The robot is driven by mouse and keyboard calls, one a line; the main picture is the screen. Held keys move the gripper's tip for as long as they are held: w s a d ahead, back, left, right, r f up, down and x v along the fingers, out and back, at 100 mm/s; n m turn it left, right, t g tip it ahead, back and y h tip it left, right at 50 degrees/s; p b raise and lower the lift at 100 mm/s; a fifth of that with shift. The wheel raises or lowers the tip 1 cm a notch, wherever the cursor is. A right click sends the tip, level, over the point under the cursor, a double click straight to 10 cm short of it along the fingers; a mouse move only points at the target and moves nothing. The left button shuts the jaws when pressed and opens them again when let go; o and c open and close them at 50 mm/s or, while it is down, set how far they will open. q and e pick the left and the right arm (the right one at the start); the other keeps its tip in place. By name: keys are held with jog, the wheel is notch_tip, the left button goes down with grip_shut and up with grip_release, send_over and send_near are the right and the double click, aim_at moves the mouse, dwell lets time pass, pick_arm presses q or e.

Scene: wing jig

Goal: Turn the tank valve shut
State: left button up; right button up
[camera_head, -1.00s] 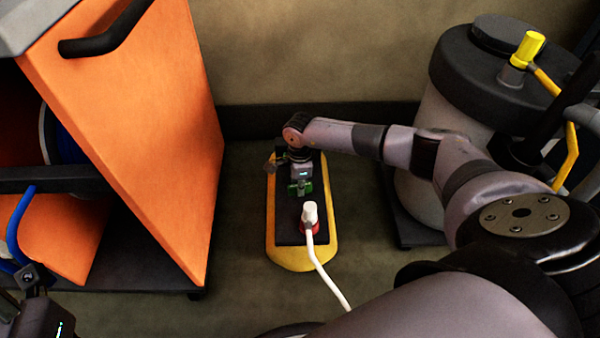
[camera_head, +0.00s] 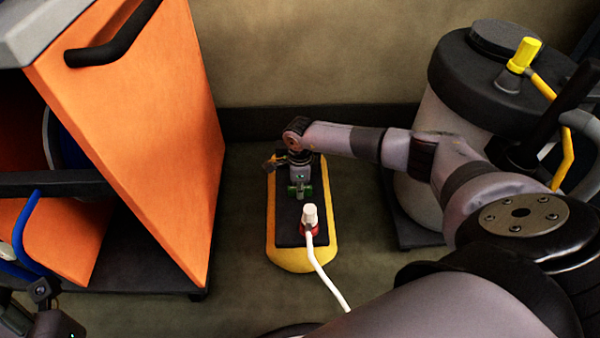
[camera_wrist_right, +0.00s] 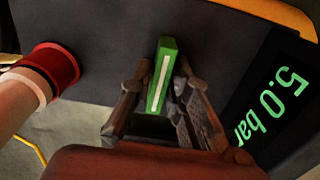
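The tank (camera_head: 287,258) is a low yellow body with a dark top plate on the floor. Its valve has a green handle with a white stripe (camera_wrist_right: 162,75), partly hidden by my gripper in the head view (camera_head: 300,191). My right gripper (camera_wrist_right: 163,80) reaches down over the plate, its fingers close on both sides of the handle, apparently shut on it. The stripe runs nearly up and down in the wrist view. A display (camera_wrist_right: 277,103) beside it reads 5.0 bar. My left gripper (camera_head: 42,292) is only partly in view at the lower left.
A white hose plug with a red collar (camera_head: 310,218) stands on the plate near the handle; its white hose (camera_head: 328,278) runs forward. An orange cabinet (camera_head: 150,140) stands left. A dark-lidded drum (camera_head: 428,150) with a yellow fitting stands right, behind my right arm.

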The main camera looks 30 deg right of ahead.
jog(key=o, duration=0.3)
jog(key=shift+r, duration=0.1)
notch_tip(320, 180, up, 12)
jog(key=shift+f, duration=0.1)
dwell(0.4)
jog(key=shift+s, duration=0.1)
dwell(0.4)
